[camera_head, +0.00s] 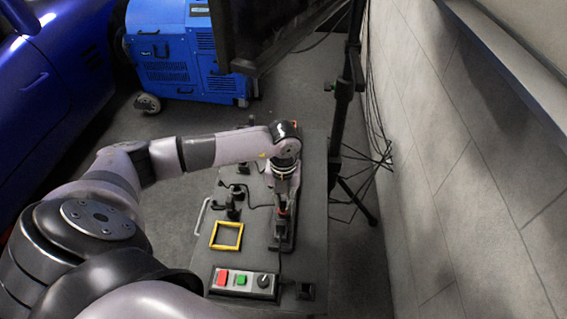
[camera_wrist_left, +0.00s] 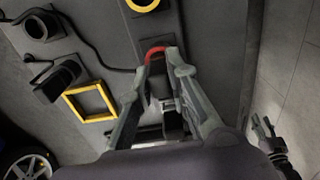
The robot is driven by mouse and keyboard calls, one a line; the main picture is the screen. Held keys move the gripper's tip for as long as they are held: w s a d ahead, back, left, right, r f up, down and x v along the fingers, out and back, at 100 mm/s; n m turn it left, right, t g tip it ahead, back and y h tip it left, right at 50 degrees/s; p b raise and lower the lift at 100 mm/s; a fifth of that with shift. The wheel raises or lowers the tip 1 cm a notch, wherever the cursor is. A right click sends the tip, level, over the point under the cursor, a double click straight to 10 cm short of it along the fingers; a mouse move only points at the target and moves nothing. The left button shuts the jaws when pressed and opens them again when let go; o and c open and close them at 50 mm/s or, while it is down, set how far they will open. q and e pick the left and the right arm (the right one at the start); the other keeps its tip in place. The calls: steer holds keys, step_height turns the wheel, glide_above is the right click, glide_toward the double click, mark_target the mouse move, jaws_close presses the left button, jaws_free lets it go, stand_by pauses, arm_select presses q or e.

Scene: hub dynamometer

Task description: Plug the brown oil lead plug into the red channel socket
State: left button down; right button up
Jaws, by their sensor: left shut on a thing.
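My left gripper (camera_head: 283,206) points down over the right part of the grey bench. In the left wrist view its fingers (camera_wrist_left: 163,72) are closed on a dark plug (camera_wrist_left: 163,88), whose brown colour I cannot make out. A red rim (camera_wrist_left: 155,51), apparently the red channel socket, shows just beyond the fingertips, in line with the plug. The fingers hide most of this socket, and I cannot tell whether the plug touches or enters it. My right gripper is in neither view.
A yellow square frame (camera_head: 227,235) and a button box (camera_head: 243,282) lie on the bench. Black holders (camera_head: 233,204) with a cable stand left of the gripper. A yellow ring (camera_wrist_left: 142,4) lies beyond the red rim. A black stand (camera_head: 342,110) and wall are at right.

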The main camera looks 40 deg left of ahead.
arm_select(q)
steer(key=c, duration=1.5)
jaws_free()
steer(key=shift+o, duration=0.2)
steer(key=shift+r, duration=0.1)
step_height(320, 180, up, 12)
